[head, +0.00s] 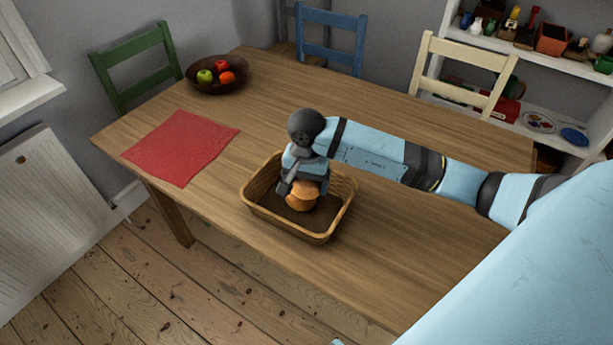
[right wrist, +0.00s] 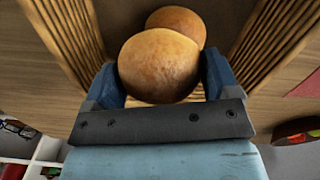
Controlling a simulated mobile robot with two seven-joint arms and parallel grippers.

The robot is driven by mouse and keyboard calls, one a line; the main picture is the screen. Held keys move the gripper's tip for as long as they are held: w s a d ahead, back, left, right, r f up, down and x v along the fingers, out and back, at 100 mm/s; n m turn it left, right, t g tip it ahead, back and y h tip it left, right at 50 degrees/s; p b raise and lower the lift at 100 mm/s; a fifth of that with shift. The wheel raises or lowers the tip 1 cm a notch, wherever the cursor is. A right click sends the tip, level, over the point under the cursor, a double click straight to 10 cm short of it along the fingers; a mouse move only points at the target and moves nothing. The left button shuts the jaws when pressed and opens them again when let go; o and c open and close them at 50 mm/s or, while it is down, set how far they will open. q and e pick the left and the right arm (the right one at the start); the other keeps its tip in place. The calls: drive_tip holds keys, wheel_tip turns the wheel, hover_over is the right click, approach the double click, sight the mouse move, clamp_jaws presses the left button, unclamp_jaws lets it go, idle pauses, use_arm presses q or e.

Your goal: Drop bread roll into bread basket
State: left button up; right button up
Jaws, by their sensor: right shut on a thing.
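The bread basket (head: 262,215) is a wicker tray with a dark bottom, standing near the front edge of the wooden table. My right gripper (head: 299,186) reaches down into it from above. In the right wrist view a round brown bread roll (right wrist: 158,68) sits between the two blue fingers, which are shut on it. A second bread roll (right wrist: 182,20) lies just beyond it inside the basket, partly hidden by the held one. In the head view the gripper hides part of the rolls, and they are hard to tell apart. My left gripper is not in view.
A red cloth (head: 181,147) lies on the table's left part, and a dark bowl (head: 232,84) of fruit stands behind it. Green (head: 137,62), blue (head: 330,38) and cream (head: 463,70) chairs stand around the table. The tabletop (head: 420,240) right of the basket is clear.

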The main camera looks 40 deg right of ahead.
drive_tip(key=shift+f, duration=0.3)
drive_tip(key=o, duration=0.6)
drive_tip(key=shift+o, duration=0.9)
wheel_tip(320, 180, up, 14)
drive_tip(key=shift+s+f, duration=0.1)
drive_tip(key=shift+f, duration=0.05)
